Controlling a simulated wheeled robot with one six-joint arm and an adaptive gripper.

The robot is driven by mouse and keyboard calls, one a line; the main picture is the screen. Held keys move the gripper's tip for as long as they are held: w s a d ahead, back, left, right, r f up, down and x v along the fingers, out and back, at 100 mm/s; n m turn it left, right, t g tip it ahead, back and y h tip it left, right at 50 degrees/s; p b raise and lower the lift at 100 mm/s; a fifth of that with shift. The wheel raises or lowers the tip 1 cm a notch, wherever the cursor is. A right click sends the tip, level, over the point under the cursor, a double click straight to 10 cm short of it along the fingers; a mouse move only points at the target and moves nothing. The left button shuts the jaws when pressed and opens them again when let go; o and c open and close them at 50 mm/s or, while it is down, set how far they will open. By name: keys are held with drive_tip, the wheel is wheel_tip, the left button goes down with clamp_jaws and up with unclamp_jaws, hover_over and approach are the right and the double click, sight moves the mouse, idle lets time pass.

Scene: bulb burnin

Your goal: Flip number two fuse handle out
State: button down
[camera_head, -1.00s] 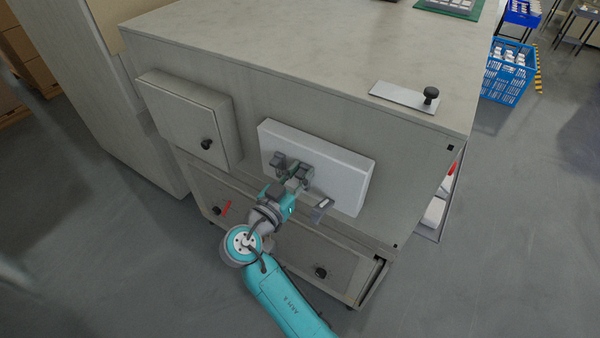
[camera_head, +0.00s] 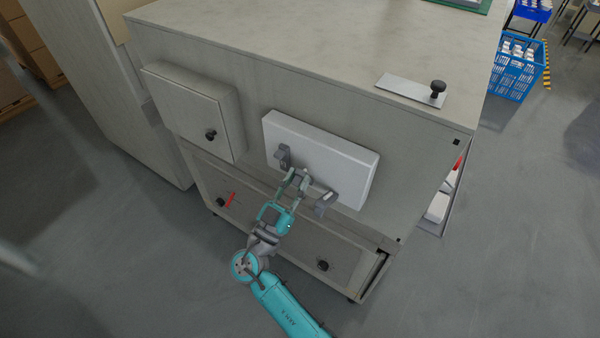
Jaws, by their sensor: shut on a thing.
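The white fuse panel (camera_head: 345,162) is mounted on the front of the grey cabinet. A grey fuse handle (camera_head: 283,155) shows at its left, and another grey handle (camera_head: 326,203) sticks out at its lower right. My gripper (camera_head: 300,181) is in front of the panel between these two, shut on the middle fuse handle, number two. Most of that handle is hidden by the fingers, so its exact tilt is hard to tell. My arm reaches up to it from below.
A small cabinet door (camera_head: 190,112) with a black knob stands out left of the panel. A wide drawer (camera_head: 265,235) with two black knobs and a red piece lies below. A metal plate (camera_head: 410,89) with a black knob lies on the top. Blue crates stand at the back right.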

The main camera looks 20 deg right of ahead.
drive_tip(key=shift+s+a+f+h, duration=0.1)
drive_tip(key=shift+a+f+h, duration=0.1)
drive_tip(key=shift+f+h, duration=0.1)
drive_tip(key=shift+s+a+f, duration=0.2)
drive_tip(key=shift+f, duration=0.2)
drive_tip(key=shift+s+a+f, duration=0.15)
drive_tip(key=shift+a+f, duration=0.05)
drive_tip(key=shift+f, duration=0.15)
drive_tip(key=shift+s+a+f, duration=0.15)
drive_tip(key=shift+f, duration=0.5)
drive_tip(key=shift+s+a+f, duration=0.1)
drive_tip(key=shift+f, duration=0.65)
drive_tip(key=c, duration=1)
unclamp_jaws()
drive_tip(key=shift+c, duration=0.2)
drive_tip(key=shift+o, duration=0.2)
